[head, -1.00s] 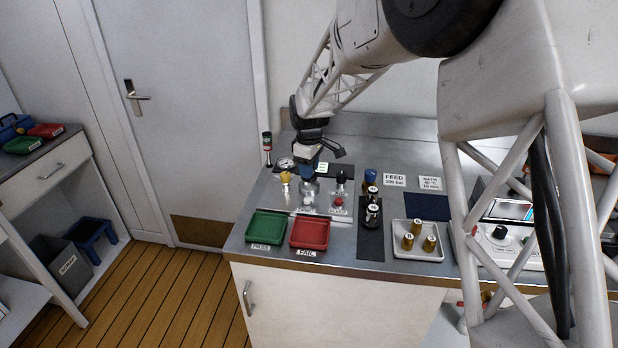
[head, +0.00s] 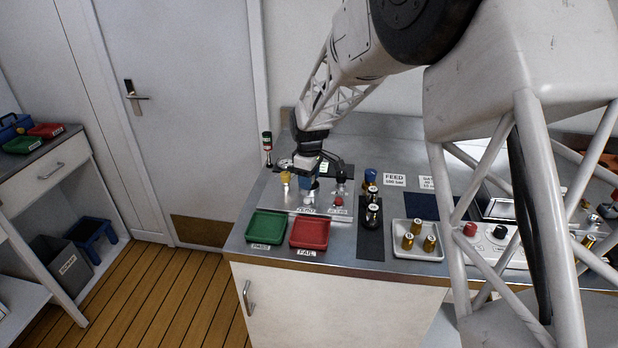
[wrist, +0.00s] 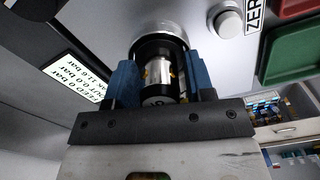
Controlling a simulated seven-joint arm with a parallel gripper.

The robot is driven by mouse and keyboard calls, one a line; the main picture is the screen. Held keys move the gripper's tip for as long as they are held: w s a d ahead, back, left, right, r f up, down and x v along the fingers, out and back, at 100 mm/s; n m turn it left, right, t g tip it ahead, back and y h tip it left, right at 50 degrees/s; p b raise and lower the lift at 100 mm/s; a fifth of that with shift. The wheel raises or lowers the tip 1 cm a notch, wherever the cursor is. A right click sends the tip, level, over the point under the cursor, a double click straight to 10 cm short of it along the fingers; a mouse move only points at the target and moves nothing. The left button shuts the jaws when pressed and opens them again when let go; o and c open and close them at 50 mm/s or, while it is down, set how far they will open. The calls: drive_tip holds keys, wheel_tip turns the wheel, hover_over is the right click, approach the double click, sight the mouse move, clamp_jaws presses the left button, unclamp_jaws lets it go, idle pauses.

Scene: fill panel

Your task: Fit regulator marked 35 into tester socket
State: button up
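My gripper (head: 308,184) is down over the tester panel (head: 270,194) on the bench. In the wrist view, my gripper's two blue fingers (wrist: 162,72) stand on either side of a black and silver regulator (wrist: 160,70) and look shut on it. Its end cap carries a number that I cannot read for certain. The regulator's far end is at the round silver tester socket (wrist: 160,29), in line with it. I cannot tell how deep it sits. In the head view the gripper hides both the regulator and the socket.
Green (head: 267,228) and red (head: 310,233) trays stand in front of the panel. A dark mat (head: 370,245) bears upright regulators, and a white tray (head: 432,255) holds three brass ones. A ZERO button (wrist: 228,22) and a display (wrist: 78,78) flank the socket.

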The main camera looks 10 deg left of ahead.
drive_tip(key=shift+o, duration=0.7)
drive_tip(key=shift+r, duration=0.1)
wheel_tip(320, 180, up, 12)
drive_tip(key=shift+r, duration=0.1)
idle(0.9)
